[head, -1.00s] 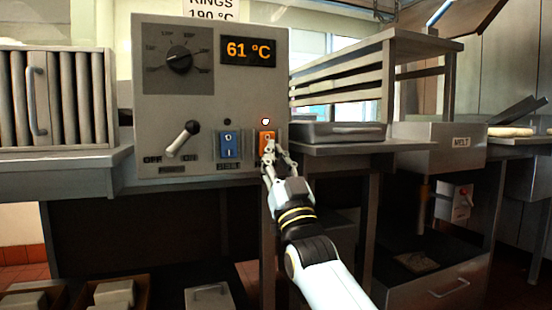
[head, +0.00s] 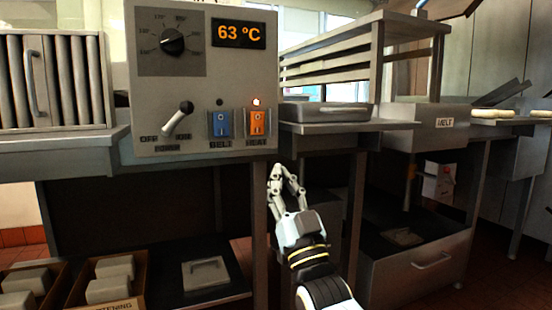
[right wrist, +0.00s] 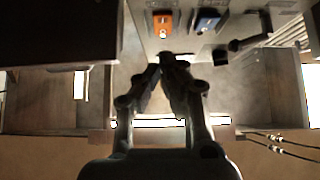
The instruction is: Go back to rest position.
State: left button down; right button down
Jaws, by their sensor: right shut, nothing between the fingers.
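My right gripper (head: 283,170) is shut and empty in the head view. It is below and to the right of the orange switch (head: 257,123), apart from the panel. In the right wrist view its fingertips (right wrist: 170,62) meet, with the orange switch (right wrist: 162,22) beyond them. The control panel (head: 160,95) has a dial, a display reading 63 °C, a lever, a blue switch (head: 220,125) and the orange switch with a lit lamp above it. My left gripper is not in view.
A shelf with a shallow metal tray (head: 325,111) stands right of the panel. A box marked MELT (head: 430,128) is farther right. Below, wooden crates (head: 110,280) hold pale blocks at lower left. A ribbed cabinet (head: 60,80) stands left of the panel.

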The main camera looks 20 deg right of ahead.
jog(key=shift+v, duration=0.75)
jog(key=shift+f, duration=0.1)
